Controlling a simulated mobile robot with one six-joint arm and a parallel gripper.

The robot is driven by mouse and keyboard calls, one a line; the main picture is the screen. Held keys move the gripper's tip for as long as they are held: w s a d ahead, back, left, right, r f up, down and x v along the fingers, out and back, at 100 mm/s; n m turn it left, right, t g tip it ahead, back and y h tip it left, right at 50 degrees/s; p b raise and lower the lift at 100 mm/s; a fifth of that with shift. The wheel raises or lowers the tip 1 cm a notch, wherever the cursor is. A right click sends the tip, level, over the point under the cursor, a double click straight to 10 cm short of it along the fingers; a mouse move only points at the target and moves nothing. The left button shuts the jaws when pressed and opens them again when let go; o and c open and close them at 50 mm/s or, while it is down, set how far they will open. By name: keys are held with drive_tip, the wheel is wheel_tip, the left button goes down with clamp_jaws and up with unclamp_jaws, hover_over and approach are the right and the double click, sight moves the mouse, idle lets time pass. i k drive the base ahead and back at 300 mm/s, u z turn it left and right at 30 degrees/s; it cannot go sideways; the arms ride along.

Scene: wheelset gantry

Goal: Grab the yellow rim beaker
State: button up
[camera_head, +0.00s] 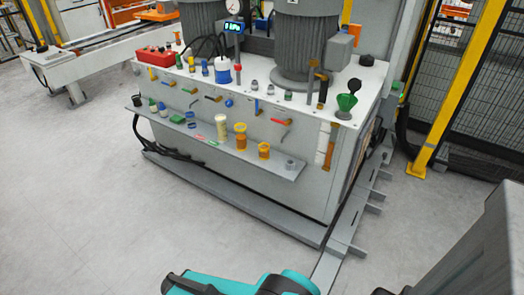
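A shelf (205,148) on the front of a white machine cabinet holds a row of small items. Among them is a pale, cream-coloured beaker-like cylinder (221,127). Just right of it stands a yellow cylinder (241,138) with wider ends, then a shorter orange one (264,151). They are too small to tell for sure which one is the yellow rim beaker. My teal and black arm shows at the bottom edge, well in front of the shelf and apart from it. No gripper fingers can be made out.
The cabinet top (262,75) carries large grey motors, a red box (153,54), a blue-and-white container (222,70) and a green funnel (346,100). Several handles stick out above the shelf. Yellow posts and mesh fence (483,95) stand at right. The grey floor (90,210) at left is clear.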

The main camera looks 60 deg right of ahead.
sight(264, 148)
drive_tip(key=u, duration=0.05)
drive_tip(key=i, duration=1)
drive_tip(key=z, duration=0.05)
